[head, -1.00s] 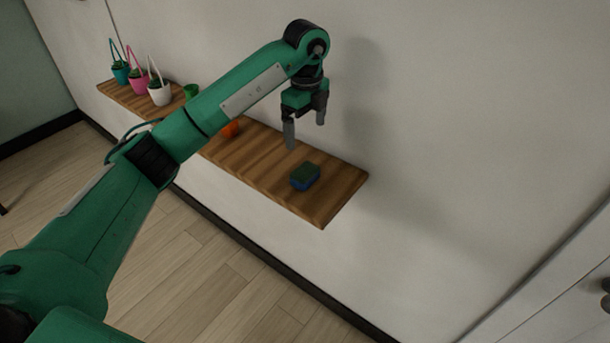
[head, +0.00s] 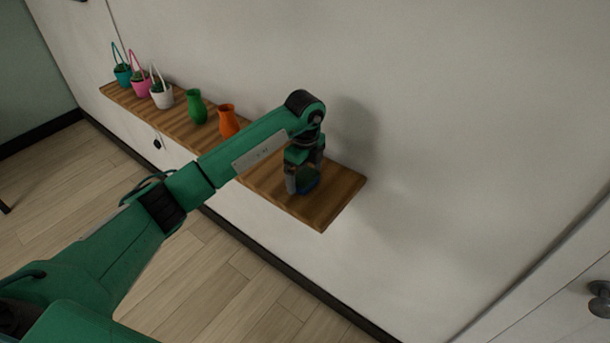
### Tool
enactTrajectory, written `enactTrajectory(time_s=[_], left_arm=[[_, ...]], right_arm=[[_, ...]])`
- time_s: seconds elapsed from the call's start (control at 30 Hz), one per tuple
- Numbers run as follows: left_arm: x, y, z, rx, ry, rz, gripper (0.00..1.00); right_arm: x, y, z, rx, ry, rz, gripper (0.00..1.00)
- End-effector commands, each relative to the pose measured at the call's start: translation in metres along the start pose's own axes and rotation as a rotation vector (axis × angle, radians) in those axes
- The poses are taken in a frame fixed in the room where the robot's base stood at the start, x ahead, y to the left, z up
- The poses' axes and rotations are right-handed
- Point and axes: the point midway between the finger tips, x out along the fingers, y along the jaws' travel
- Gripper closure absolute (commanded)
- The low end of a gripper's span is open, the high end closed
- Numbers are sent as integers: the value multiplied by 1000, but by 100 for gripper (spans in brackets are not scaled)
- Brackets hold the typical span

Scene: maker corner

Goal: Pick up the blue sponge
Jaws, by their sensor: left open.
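The blue sponge (head: 307,186), with a dark green top, lies on the wooden shelf (head: 335,205) near its right end. My left gripper (head: 305,184) points down over the sponge, with its open fingers on either side of it. The gripper partly hides the sponge, and I cannot tell whether the fingers touch it. My right gripper is not in the view.
An orange vase (head: 228,121) and a green vase (head: 196,107) stand on the shelf to the left. Beyond them are white (head: 161,96), pink (head: 140,88) and teal (head: 122,76) hanging pots. The wall is close behind the shelf. The shelf's right end is bare.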

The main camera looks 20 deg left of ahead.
Motion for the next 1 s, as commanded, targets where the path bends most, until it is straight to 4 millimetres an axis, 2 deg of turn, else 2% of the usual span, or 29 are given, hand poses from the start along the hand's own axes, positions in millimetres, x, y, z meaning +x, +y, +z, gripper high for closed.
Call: enactTrajectory(time_s=[0.13,0.37,0.6,1.0], left_arm=[[12,0,-1,2,1,0,6],[14,0,0,2,0,0,6],[14,0,0,1,0,0,53],[12,0,0,1,0,-1,54]], right_arm=[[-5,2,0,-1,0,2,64],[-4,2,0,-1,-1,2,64],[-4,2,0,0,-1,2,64],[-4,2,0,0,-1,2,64]])
